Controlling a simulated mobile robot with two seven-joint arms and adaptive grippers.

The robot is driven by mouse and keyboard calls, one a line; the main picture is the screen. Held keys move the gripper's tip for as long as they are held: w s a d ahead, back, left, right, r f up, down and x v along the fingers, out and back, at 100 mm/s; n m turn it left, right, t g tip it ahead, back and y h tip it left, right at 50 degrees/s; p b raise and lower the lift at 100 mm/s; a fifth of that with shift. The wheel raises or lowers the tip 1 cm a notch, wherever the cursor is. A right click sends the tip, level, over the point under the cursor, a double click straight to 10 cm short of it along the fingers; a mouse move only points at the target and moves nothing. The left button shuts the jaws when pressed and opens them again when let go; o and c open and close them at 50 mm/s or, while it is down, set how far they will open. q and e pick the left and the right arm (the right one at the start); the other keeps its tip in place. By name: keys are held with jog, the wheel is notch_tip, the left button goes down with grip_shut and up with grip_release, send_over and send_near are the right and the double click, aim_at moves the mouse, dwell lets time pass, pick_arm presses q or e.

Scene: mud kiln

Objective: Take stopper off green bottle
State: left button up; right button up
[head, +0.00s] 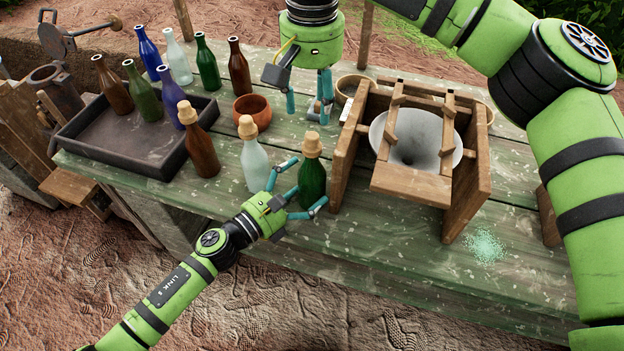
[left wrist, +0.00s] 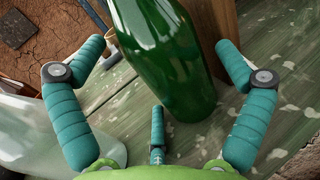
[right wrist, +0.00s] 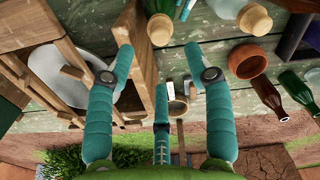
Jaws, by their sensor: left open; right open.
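The green bottle (head: 312,184) stands upright on the table with a cork stopper (head: 312,145) in its neck. My left gripper (head: 307,188) is open around the green bottle's body, and the bottle (left wrist: 165,55) stands between its spread fingers in the left wrist view. I cannot tell whether a finger touches it. My right gripper (head: 305,108) is open and empty, pointing down behind the bottle and above the table. In the right wrist view the stopper (right wrist: 160,30) shows ahead of the right gripper's (right wrist: 165,70) spread fingers.
A clear stoppered bottle (head: 255,165) and a brown stoppered bottle (head: 200,150) stand to the left. A clay bowl (head: 252,108) is behind them. A wooden stand (head: 455,205) with a grey funnel (head: 440,140) is close on the right. A dark tray (head: 120,162) and several open bottles are farther left.

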pick_arm(q)
jog(key=shift+w+d, duration=0.15)
